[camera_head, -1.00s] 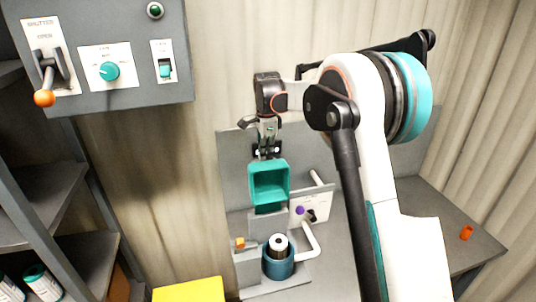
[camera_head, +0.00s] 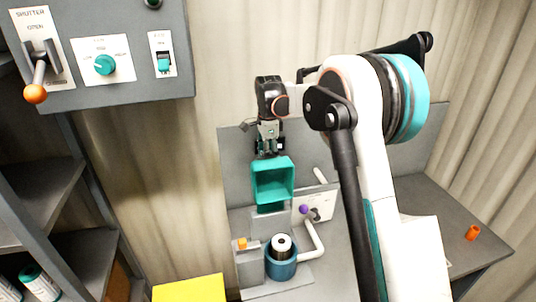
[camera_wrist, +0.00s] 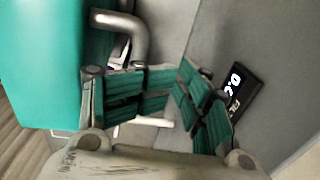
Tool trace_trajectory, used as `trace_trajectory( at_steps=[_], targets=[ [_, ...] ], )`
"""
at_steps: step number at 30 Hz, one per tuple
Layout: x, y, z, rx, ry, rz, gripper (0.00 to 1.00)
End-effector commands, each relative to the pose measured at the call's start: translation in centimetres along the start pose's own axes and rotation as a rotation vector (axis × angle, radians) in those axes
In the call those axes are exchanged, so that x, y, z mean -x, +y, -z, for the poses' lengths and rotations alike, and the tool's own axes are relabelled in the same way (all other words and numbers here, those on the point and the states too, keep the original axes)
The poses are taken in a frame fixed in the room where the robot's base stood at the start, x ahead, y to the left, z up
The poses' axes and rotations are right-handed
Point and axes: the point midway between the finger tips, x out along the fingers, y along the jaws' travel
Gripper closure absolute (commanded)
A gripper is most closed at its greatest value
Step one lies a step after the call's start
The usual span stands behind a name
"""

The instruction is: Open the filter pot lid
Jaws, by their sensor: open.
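The filter pot (camera_head: 281,266) is a blue round pot low in the head view, with a dark cartridge with a pale top (camera_head: 281,245) showing in its mouth. I cannot tell which part is its lid. A teal open box (camera_head: 273,182) stands above and behind the pot; a teal surface (camera_wrist: 40,65) fills the left of the wrist view. My gripper (camera_head: 269,151) points down just above the box's top edge; contact is unclear. In the wrist view my gripper (camera_wrist: 165,88) is open, with nothing seen between its teal-padded fingers.
A bent pale pipe (camera_head: 316,240) and a panel with a purple knob (camera_head: 304,209) stand right of the pot. A small display (camera_wrist: 238,92) is beyond the fingers. A switch box (camera_head: 110,55) is upper left, a yellow surface (camera_head: 190,290) low. An orange cup (camera_head: 472,232) is right.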

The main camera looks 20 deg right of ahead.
Motion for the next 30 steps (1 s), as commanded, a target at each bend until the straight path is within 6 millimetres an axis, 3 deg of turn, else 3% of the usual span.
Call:
trace_trajectory(
  at_steps=[17,20,30],
  targets=[
    [1.1,0.2,0.0,-0.001,0.001,-0.003,0.69],
    [2.2,0.2,0.0,-0.001,0.001,-0.003,0.69],
    [8.9,0.0,0.0,-0.001,0.001,-0.003,0.69]
  ],
)
